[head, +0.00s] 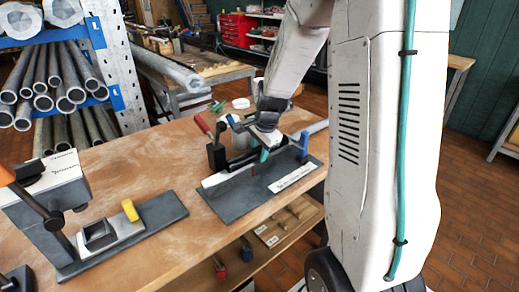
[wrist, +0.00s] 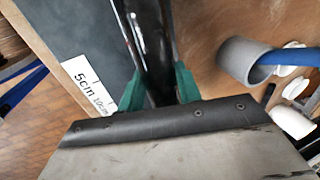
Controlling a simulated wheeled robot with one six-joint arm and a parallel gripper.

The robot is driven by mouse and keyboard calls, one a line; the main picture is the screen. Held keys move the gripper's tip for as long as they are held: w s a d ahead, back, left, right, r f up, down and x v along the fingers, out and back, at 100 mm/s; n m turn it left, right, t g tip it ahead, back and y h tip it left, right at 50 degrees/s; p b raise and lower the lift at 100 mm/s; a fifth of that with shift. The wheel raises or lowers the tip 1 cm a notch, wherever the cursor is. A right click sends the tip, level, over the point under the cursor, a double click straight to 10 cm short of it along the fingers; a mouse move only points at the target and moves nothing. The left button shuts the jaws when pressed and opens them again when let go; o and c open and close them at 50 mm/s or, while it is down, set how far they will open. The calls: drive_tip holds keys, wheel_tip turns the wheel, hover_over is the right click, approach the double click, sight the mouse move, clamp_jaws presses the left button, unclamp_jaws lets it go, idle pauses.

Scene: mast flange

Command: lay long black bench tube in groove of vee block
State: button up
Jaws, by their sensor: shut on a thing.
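My gripper (head: 264,155) is low over the dark grey plate at the middle of the bench. In the wrist view, its green fingers (wrist: 158,88) are shut on the black tube (wrist: 148,40), one finger on each side. The tube is shiny and runs away from the gripper toward the top of that view; its near end is hidden by my gripper. I cannot tell for sure which part is the vee block, or whether the tube touches a groove.
The dark plate (head: 235,203) carries a white label (head: 297,176). A red-handled tool (head: 203,125) stands behind it. A grey cup (wrist: 238,62) with a blue rod is close by. A clamp-like fixture (head: 55,175) and a yellow piece (head: 130,210) are left. Bare wood lies between.

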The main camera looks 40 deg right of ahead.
drive_tip(key=shift+s+a+f, duration=0.1)
drive_tip(key=shift+s+f, duration=0.2)
drive_tip(key=shift+f, duration=0.35)
drive_tip(key=o, duration=1.1)
drive_tip(key=shift+r, duration=0.35)
drive_tip(key=v, duration=0.5)
drive_tip(key=w+v, duration=0.1)
drive_tip(key=v, duration=0.2)
drive_tip(key=shift+r, duration=0.25)
